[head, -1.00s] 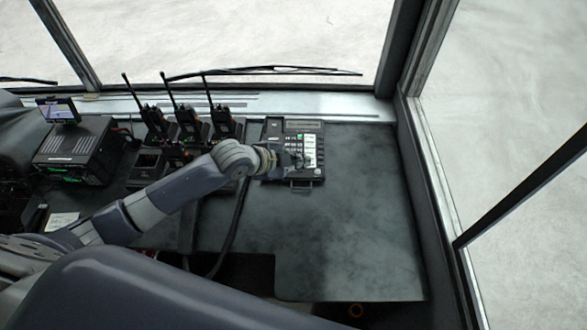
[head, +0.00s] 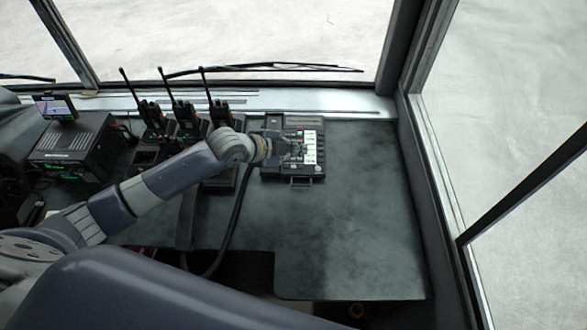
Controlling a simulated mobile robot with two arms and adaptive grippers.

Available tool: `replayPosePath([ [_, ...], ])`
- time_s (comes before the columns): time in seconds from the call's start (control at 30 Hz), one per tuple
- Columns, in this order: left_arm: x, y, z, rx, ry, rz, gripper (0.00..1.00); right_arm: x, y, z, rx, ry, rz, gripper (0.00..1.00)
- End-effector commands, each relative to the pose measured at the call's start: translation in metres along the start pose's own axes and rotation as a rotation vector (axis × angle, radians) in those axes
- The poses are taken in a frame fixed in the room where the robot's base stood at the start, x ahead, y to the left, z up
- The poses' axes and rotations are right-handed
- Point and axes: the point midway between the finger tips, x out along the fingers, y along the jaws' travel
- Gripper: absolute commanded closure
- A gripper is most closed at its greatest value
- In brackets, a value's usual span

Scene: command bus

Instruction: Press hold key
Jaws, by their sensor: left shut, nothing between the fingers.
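A dark desk phone (head: 309,176) with a small display at its top and columns of light keys (head: 310,150) lies on the dashboard right of centre. The hold key cannot be told apart at this size. My left gripper (head: 299,149) is shut and empty. Its fingertips are over the key area of the phone and hide some keys; whether they touch a key cannot be told. My right gripper is not in view.
Several handheld radios (head: 184,116) with upright antennas stand in chargers left of the phone. A radio unit with a small screen (head: 55,107) is at the far left. A black cable (head: 234,215) hangs below my left arm. The dashboard right of the phone (head: 365,210) is clear.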

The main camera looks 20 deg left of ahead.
Motion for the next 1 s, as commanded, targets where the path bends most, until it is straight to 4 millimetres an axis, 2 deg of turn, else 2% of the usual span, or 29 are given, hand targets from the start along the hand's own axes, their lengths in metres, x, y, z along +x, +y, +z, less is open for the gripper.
replayPosePath([
  [0.03, 0.008, 0.006, 0.005, 0.000, 0.000, 0.000, 1.00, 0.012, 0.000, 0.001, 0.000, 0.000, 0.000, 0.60],
  [0.2, 0.022, 0.017, 0.016, -0.001, 0.001, -0.001, 1.00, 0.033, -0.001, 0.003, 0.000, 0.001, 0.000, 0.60],
  [0.5, 0.045, 0.033, 0.033, 0.001, -0.001, -0.001, 1.00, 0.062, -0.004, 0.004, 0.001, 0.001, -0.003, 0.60],
  [1.0, 0.049, 0.035, 0.036, 0.000, 0.000, -0.001, 1.00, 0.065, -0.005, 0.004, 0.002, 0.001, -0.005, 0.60],
])
